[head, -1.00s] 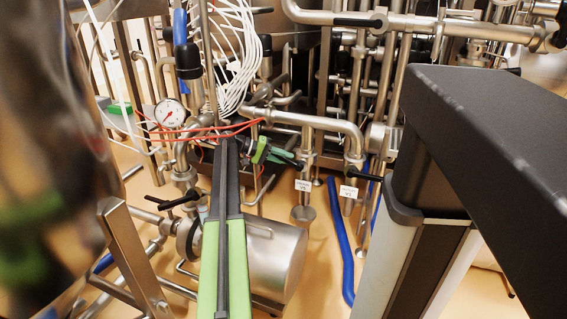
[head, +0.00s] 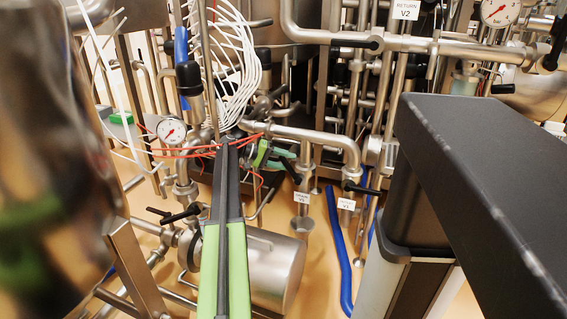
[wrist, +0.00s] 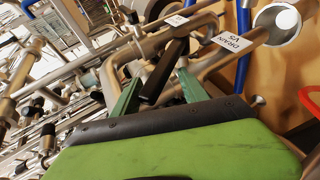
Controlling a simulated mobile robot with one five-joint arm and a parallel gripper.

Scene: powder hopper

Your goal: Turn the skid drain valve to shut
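The drain valve's white label, reading DRAIN V5 (wrist: 232,40), hangs on a steel pipe in the wrist view. A black lever handle (wrist: 164,72) lies near it, slanting between the two green fingers of my gripper (wrist: 158,82). The valve body is partly hidden.
A steel cylinder (head: 265,268) lies below my arm. A second labelled valve with a black handle (head: 360,188) stands just right. Red cables (head: 185,150) and white hoses (head: 230,60) hang close to my arm. A blue hose (head: 340,255) runs along the floor.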

